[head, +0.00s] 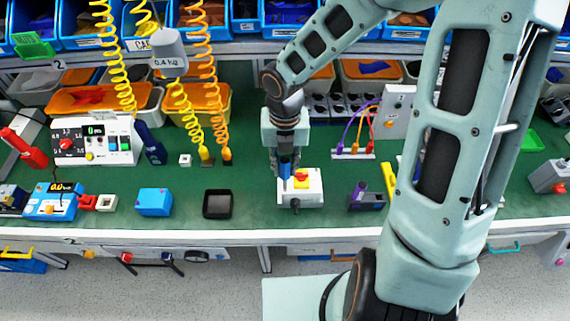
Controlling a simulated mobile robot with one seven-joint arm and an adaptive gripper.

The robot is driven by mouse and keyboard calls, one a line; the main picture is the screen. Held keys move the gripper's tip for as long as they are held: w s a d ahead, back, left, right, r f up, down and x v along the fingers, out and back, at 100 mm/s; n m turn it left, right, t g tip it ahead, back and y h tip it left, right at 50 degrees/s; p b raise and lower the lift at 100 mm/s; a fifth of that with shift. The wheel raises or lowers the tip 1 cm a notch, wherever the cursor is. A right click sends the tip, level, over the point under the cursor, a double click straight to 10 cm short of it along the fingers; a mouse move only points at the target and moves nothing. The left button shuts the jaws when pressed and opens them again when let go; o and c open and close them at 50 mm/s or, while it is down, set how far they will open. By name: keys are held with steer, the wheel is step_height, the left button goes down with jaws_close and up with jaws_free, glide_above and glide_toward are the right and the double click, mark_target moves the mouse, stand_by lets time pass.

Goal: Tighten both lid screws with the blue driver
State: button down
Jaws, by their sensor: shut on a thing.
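My gripper (285,158) points down over the middle of the green workbench and is shut on the blue driver (285,170). The driver is upright, its lower end at the left part of a white switch box (311,194). The box has a yellow plate with a red knob (301,175) on top and a dark stub at its front. I cannot tell whether the driver's tip touches a screw. The lid screws are too small or hidden to make out.
A black tray (218,204) and a blue box (154,201) stand left of the switch box. A dark holder with a purple-handled tool (360,189) and a yellow bar (389,180) stand to the right. Yellow and orange coiled cables (208,85) hang at the left. The bench's front edge is close.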

steer(key=n, duration=0.8)
steer(key=shift+f, duration=0.4)
stand_by(0.5)
steer(key=m, duration=0.3)
steer(key=shift+m, duration=0.4)
steer(key=m, duration=0.4)
stand_by(0.9)
